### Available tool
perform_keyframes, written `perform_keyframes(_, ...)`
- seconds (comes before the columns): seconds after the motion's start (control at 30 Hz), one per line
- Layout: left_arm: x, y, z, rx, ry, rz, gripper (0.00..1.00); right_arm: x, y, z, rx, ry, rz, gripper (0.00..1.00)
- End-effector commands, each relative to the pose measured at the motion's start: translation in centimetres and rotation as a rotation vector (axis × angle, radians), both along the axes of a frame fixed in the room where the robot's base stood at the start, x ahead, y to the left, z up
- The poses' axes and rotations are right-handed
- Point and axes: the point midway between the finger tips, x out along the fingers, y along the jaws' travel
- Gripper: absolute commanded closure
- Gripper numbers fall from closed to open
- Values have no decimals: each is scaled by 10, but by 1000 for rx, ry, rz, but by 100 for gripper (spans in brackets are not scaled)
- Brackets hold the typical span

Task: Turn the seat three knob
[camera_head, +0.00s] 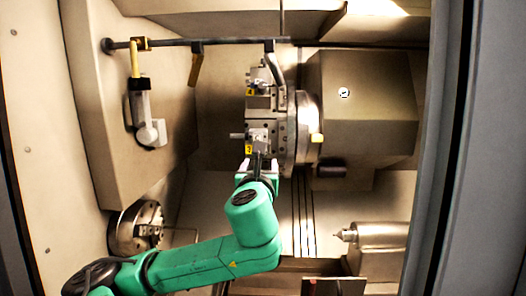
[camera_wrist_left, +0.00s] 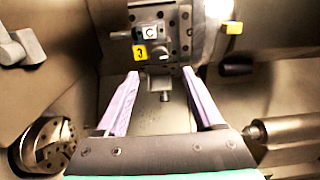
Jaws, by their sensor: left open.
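The tool turret (camera_head: 290,130) stands in the middle of the head view, with grey tool blocks on its left side. A yellow label (camera_head: 249,149) marks the lower block; in the left wrist view, a yellow label (camera_wrist_left: 140,52) carries a dark mark that I cannot read surely. A small grey knob-like stud (camera_wrist_left: 165,96) hangs below the block in the wrist view, between the lines of my fingers. My left gripper (camera_head: 258,164) is open just below the lower block, its pale fingers (camera_wrist_left: 160,73) spread apart. Whether they touch the block is unclear.
A chuck (camera_head: 135,228) sits at the lower left, and a pointed tailstock (camera_head: 375,236) at the lower right. A rail with a hanging handle (camera_head: 142,110) runs along the upper left. A large housing (camera_head: 362,105) stands right of the turret. Free room lies below the turret.

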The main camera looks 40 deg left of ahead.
Motion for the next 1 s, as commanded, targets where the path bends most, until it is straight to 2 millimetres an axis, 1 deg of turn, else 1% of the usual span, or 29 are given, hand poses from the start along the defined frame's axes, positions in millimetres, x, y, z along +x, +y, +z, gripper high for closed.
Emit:
perform_keyframes(0.03, 11, 9, 5, -3, 2, 5, 31, 1, 0, 11, 0, -1, 0, 100)
perform_keyframes(0.2, 46, 36, 5, -5, 0, 3, 31, 2, 0, 29, 1, -3, 0, 100)
perform_keyframes(0.3, 60, 46, 4, -4, -1, 2, 31, 2, 0, 36, 1, -3, 0, 100)
perform_keyframes(0.43, 69, 52, 1, -2, -2, -1, 31, 2, 1, 38, 1, -3, 0, 100)
perform_keyframes(0.67, 70, 53, 0, -2, -2, -1, 31, 2, 2, 36, 2, -4, -1, 100)
perform_keyframes(0.7, 70, 52, 0, -2, -2, -1, 46, 2, 2, 36, 3, -3, -1, 100)
perform_keyframes(0.77, 69, 52, 0, -2, -2, -1, 69, 2, 2, 36, 3, -3, -1, 100)
perform_keyframes(0.8, 69, 52, 0, -2, -2, -1, 85, 2, 2, 36, 3, -3, -1, 100)
perform_keyframes(0.83, 69, 52, 0, -2, -2, -1, 96, 2, 2, 36, 3, -3, -1, 100)
perform_keyframes(0.87, 69, 52, 0, -2, -2, -1, 100, 2, 2, 36, 4, -3, -1, 100)
perform_keyframes(1.0, 69, 52, 0, -4, -3, -1, 100, 2, 2, 36, 4, -3, -1, 100)
